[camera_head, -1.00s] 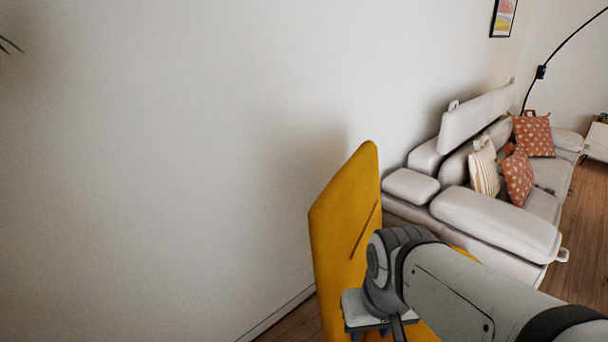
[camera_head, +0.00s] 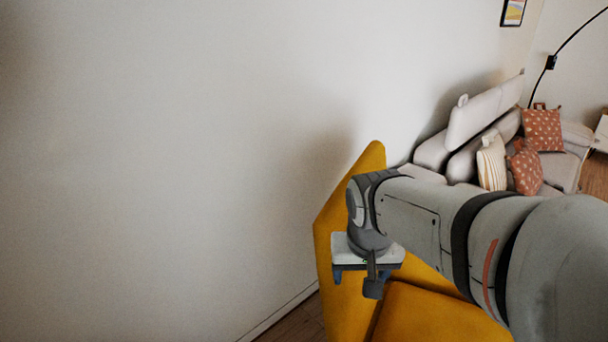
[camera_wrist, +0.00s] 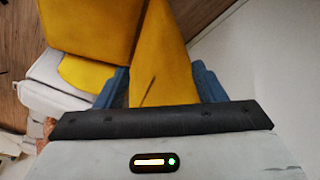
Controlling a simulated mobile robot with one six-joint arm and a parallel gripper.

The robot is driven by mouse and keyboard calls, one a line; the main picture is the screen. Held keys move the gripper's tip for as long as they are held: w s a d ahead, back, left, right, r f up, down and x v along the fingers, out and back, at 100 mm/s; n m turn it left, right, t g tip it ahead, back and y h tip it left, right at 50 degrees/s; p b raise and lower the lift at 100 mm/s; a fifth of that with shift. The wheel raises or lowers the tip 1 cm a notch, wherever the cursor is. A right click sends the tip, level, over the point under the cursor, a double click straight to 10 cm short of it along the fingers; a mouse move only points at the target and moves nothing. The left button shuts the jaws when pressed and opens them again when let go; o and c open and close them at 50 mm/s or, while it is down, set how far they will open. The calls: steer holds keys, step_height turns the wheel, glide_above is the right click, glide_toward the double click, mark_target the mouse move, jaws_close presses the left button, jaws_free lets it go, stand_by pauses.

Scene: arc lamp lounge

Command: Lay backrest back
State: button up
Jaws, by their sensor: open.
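A yellow backrest (camera_head: 340,228) stands upright along the white wall, joined to a yellow seat (camera_head: 430,315) at the lower right. The backrest also shows in the wrist view (camera_wrist: 162,72), with a thin dark line on its face, and the seat (camera_wrist: 88,28) lies beside it. My gripper (camera_head: 357,278) is in front of the backrest's face in the head view, partly hidden by my wrist. In the wrist view my gripper's blue fingers (camera_wrist: 160,84) are spread wide, one on each side of the backrest's yellow strip. I cannot tell whether they touch it.
A light grey sofa (camera_head: 463,165) with a striped cushion (camera_head: 491,165) and red patterned cushions (camera_head: 542,130) stands behind at the right. The white wall (camera_head: 180,150) runs close behind the backrest. A strip of wooden floor (camera_head: 300,322) shows below it.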

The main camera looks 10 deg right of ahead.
mark_target(330, 206)
steer(key=o, duration=0.8)
steer(key=w+a+r+m+p, duration=0.1)
steer(key=w+r, duration=0.1)
steer(key=w, duration=0.3)
steer(key=w+a+r+m+h+p, duration=0.1)
steer(key=w+r+m+p, duration=0.1)
steer(key=w, duration=0.4)
steer(key=w+a+r+m+t+p, duration=0.1)
steer(key=w+r+p, duration=0.1)
steer(key=w+r, duration=0.2)
steer(key=shift+w+a+r+h, duration=0.1)
steer(key=shift+w+h, duration=0.2)
steer(key=shift+w, duration=0.7)
steer(key=shift+c, duration=0.2)
steer(key=shift+w+m, duration=0.3)
steer(key=p+x, duration=0.1)
steer(key=x, duration=0.6)
steer(key=shift+f+p, duration=0.3)
steer(key=shift+f, duration=0.05)
steer(key=shift+c, duration=0.4)
